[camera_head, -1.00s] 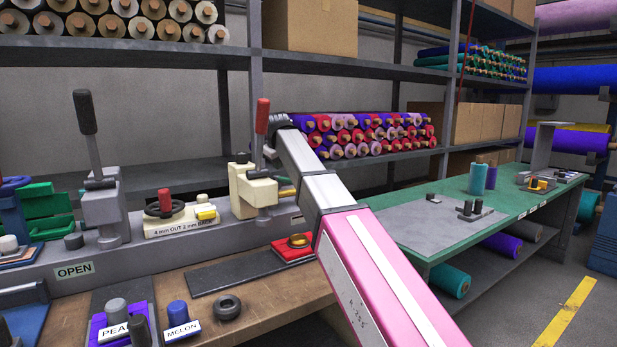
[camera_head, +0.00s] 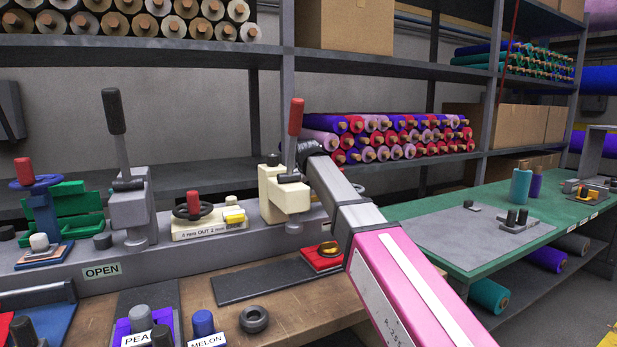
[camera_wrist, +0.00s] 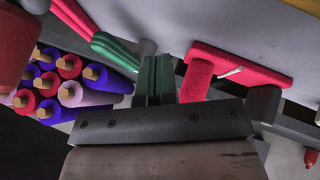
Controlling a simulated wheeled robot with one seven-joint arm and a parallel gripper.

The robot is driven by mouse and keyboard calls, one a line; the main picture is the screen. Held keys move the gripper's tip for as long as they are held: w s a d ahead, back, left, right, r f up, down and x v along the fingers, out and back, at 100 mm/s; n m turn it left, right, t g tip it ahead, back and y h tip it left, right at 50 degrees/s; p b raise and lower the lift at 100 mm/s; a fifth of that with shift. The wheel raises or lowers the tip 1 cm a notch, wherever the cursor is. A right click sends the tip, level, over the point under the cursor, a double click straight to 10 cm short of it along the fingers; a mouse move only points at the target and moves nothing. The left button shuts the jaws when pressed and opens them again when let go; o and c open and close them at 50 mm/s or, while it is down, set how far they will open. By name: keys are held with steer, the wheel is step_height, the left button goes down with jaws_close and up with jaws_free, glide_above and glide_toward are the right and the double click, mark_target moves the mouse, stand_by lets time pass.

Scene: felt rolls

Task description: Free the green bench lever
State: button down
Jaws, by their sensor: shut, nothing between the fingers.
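My pink and grey arm reaches from the lower right to the cream lever block (camera_head: 285,195) with its red handle (camera_head: 296,117). The arm's far end lies beside this block, and my gripper is hidden in the head view. In the wrist view, my gripper (camera_wrist: 159,78) appears shut and empty. A ribbed green piece (camera_wrist: 114,48) lies left of the fingers, and a red block (camera_wrist: 197,80) is to their right. A green bracket (camera_head: 72,212) stands at the left of the grey base. I cannot tell which part is the green bench lever.
A black-handled lever (camera_head: 114,115) stands upright on a grey block. A red-knobbed handwheel (camera_head: 193,207) sits between the two lever blocks. A green-topped bench (camera_head: 450,272) stands at the right. Felt rolls (camera_head: 375,137) fill the shelf behind; their ends show in the wrist view.

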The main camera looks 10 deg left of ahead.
steer(key=w, duration=0.1)
steer(key=w+d, duration=0.1)
steer(key=w+f, duration=0.1)
steer(key=w, duration=0.1)
steer(key=shift+d, duration=0.45)
steer(key=shift+r, duration=0.1)
steer(key=shift+w+d, duration=0.75)
steer(key=shift+d, duration=0.05)
